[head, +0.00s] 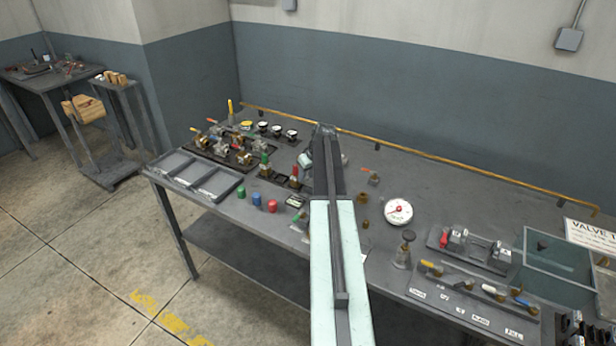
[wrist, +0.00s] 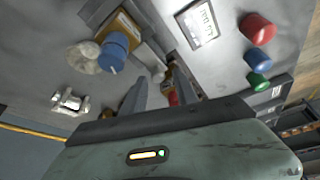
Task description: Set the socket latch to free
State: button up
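My gripper (wrist: 157,80) is open over the bench, its two dark fingers apart. A small red part (wrist: 172,99) shows between and behind the fingers. Just beyond the fingers is a brass-coloured block with a blue knob (wrist: 115,52), with a round whitish disc (wrist: 83,58) beside it. A grey bar lies close to the fingers. I cannot tell which of these parts is the socket latch, or its setting. In the head view my arm hides the fingers and the bench under them.
Red (head: 272,206), blue (head: 256,198) and green (head: 240,192) caps stand near the front edge, by a small label plate (head: 296,201). Valves on a dark board (head: 222,155) lie left. A brass rail (head: 440,157) runs behind.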

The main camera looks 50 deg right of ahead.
dwell(0.3)
jog(key=p+v, duration=0.7)
jog(key=shift+s+r, duration=0.2)
jog(key=shift+r, duration=0.15)
